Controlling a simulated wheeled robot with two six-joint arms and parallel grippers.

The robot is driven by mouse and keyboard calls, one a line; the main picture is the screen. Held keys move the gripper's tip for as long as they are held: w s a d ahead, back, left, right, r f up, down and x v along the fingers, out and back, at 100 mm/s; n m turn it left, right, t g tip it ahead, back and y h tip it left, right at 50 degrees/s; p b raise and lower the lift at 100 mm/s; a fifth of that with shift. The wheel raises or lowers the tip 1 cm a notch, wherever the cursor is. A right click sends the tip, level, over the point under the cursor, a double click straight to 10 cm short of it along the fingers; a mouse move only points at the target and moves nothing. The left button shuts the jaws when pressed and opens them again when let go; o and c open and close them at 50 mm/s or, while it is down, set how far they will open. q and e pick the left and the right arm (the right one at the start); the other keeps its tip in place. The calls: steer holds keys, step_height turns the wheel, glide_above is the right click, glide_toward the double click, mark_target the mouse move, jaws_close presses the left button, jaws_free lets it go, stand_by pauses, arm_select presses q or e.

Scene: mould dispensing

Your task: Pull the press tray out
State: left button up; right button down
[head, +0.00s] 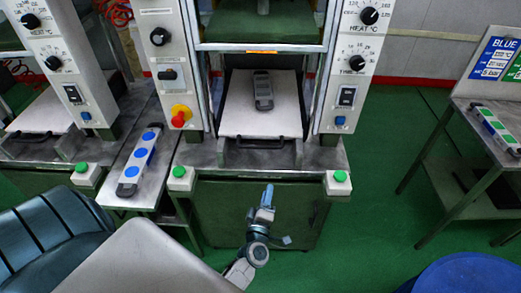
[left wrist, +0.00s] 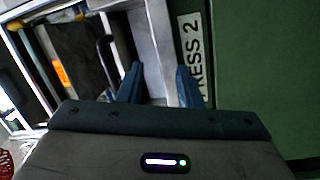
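The press tray (head: 238,118) is a pale flat plate in the middle press, with a black handle (head: 260,144) along its front edge. A dark grey mould (head: 264,90) lies on the tray. My left gripper (head: 268,187) is in front of the press, below and apart from the handle, its fingers pointing toward the press. In the left wrist view its two blue fingers (left wrist: 158,70) stand apart with nothing visibly held between them. A black bar, apparently the handle (left wrist: 108,52), shows left of the fingers there. My right gripper is in neither view.
Green buttons (head: 338,176) sit at the front corners of the press. A tray with blue discs (head: 139,157) lies on a side table at left. A table (head: 490,135) stands at right, with open green floor between.

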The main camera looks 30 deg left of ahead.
mark_target(260, 147)
arm_select(q)
step_height(260, 147, up, 8)
steer(key=a+r+n+y, duration=0.1)
steer(key=a+n+y, duration=0.2)
steer(key=n, duration=0.2)
steer(key=shift+y, duration=0.4)
steer(key=p+x, duration=0.3)
steer(key=x, duration=0.6)
steer(key=shift+w+f, duration=0.1)
steer(key=shift+w+a, duration=0.2)
steer(key=shift+w, duration=0.2)
jaws_close()
